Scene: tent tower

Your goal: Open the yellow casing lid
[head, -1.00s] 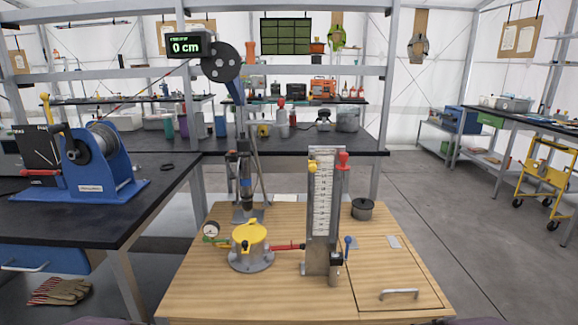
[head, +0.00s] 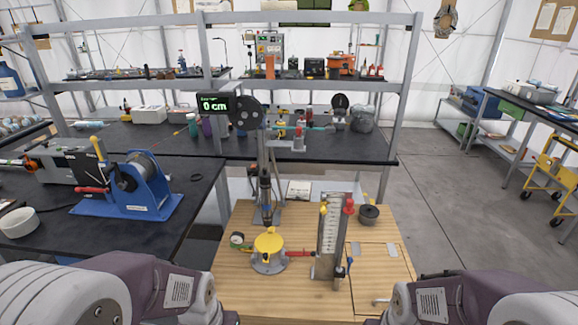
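The yellow casing lid (head: 269,241) sits closed on a round grey metal casing (head: 268,265) on the wooden table. A small gauge (head: 237,240) is on the casing's left, and a red-handled fitting (head: 299,254) runs from its right side toward the scale column. Large purple and grey links of my two arms fill the lower left and lower right of the head view. Neither gripper shows, and both arms look apart from the lid.
An upright measuring scale (head: 330,237) with yellow and red knobs stands right of the casing. A black pot (head: 368,215) is behind it. A blue winch (head: 145,188) stands on the black bench at left. A metal pole mechanism (head: 264,194) rises behind the casing.

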